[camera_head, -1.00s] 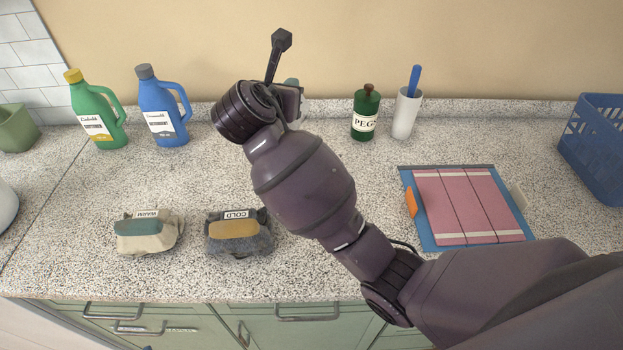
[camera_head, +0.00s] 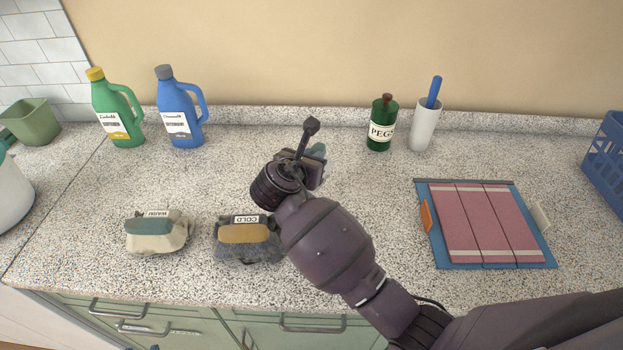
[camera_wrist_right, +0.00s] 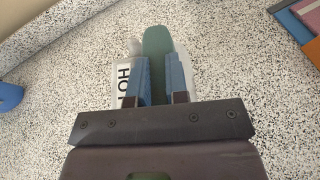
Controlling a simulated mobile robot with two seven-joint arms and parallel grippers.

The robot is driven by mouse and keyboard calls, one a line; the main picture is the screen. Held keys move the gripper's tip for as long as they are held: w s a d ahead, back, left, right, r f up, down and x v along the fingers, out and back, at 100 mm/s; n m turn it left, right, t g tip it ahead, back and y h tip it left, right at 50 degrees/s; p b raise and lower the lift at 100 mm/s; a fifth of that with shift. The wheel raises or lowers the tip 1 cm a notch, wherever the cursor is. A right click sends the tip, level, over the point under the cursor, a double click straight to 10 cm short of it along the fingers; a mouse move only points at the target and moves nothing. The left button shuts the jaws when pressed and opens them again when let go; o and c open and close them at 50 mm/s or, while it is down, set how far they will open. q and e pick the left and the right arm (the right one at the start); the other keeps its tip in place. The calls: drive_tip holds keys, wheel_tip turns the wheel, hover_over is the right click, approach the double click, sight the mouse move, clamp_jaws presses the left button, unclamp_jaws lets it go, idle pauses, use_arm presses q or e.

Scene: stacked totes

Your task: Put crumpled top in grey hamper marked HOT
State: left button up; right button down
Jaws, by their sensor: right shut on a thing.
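My right gripper (camera_head: 316,158) is above the counter, right of the COLD bundle. In the wrist view (camera_wrist_right: 160,80) its blue fingers are shut on a teal piece (camera_wrist_right: 158,48), which also shows slightly in the head view (camera_head: 318,149). A white surface with the letters "HO" (camera_wrist_right: 124,82) lies around and behind the fingers. I cannot tell whether it belongs to the held piece. A beige bundle marked WARM (camera_head: 172,243) has a teal piece on top. A dark grey bundle marked COLD (camera_head: 232,254) has a mustard piece on top. My left gripper is not in view.
Green (camera_head: 115,118) and blue (camera_head: 180,122) bottles, a PEGS jar (camera_head: 381,130) and a white cup (camera_head: 424,130) stand along the back. A folding board (camera_head: 484,225) lies right, near a blue basket (camera_head: 610,165). Counter between the bottles and bundles is clear.

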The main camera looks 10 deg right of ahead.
drive_tip(key=shift+f+b, duration=0.35)
drive_tip(key=shift+f, duration=2.65)
drive_tip(key=c, duration=1.1)
unclamp_jaws()
drive_tip(key=shift+f, duration=0.1)
drive_tip(key=shift+r, duration=0.2)
